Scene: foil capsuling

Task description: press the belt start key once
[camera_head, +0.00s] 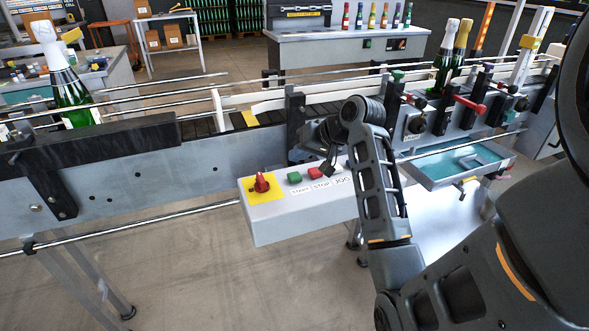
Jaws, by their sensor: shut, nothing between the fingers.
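The control box (290,222) is a light grey panel on the front of the conveyor. Its green key (294,178) stands above the label START. A red key (316,173) stands to its right above the label STOP. The label JOG is further right, and any key above it is hidden behind my gripper and arm. My gripper (329,170) is small and dark in this view, shut and empty. It points down over the panel, to the right of the green key and close to the red key. I cannot tell whether it touches the panel.
A red rotary knob on a yellow plate (262,184) sits at the panel's left end. The conveyor rails run behind the panel. A foil-topped green bottle (70,95) stands at left; more bottles (447,62) stand at right. A teal-lined tray (455,165) is right of my arm.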

